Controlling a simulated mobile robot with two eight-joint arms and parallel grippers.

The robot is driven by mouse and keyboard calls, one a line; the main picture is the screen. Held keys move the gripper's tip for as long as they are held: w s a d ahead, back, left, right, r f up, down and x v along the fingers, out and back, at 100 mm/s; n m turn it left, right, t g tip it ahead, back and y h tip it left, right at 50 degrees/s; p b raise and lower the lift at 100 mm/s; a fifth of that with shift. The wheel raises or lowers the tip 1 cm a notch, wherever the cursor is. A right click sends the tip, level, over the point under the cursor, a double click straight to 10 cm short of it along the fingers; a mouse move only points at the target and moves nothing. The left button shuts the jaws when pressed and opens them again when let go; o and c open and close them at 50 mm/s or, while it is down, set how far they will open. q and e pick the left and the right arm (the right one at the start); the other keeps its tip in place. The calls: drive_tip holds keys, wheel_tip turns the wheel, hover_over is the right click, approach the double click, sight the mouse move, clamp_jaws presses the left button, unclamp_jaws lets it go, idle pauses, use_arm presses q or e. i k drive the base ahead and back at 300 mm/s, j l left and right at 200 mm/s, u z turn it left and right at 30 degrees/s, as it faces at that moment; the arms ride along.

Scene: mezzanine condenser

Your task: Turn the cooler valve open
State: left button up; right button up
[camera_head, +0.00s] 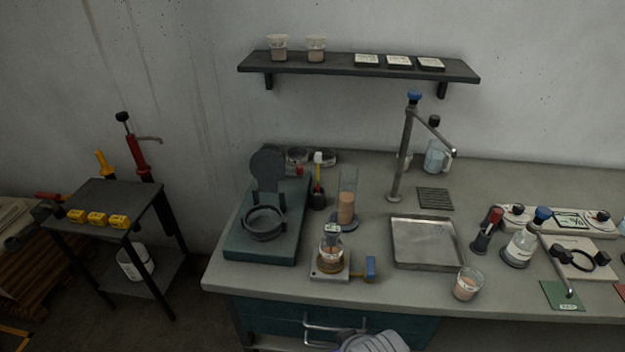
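No part is clearly marked as the cooler valve. A tall metal stand pipe (405,150) rises from the bench, with a blue knob (414,97) on top and an arm slanting down to the right. A small blue block (370,268) sits on the side of a metal base (330,268) that carries a glass flask (331,250). I cannot tell which blue part, if either, is the cooler valve, or how far it is turned.
The bench (330,300) holds a metal tray (428,243), a teal stand with a dark ring (265,222), a beaker (468,283) and bottles (521,245). A wall shelf (358,68) hangs above. A small black table (106,205) stands at left.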

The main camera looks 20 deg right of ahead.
sight(370, 264)
drive_tip(key=z, duration=1.35)
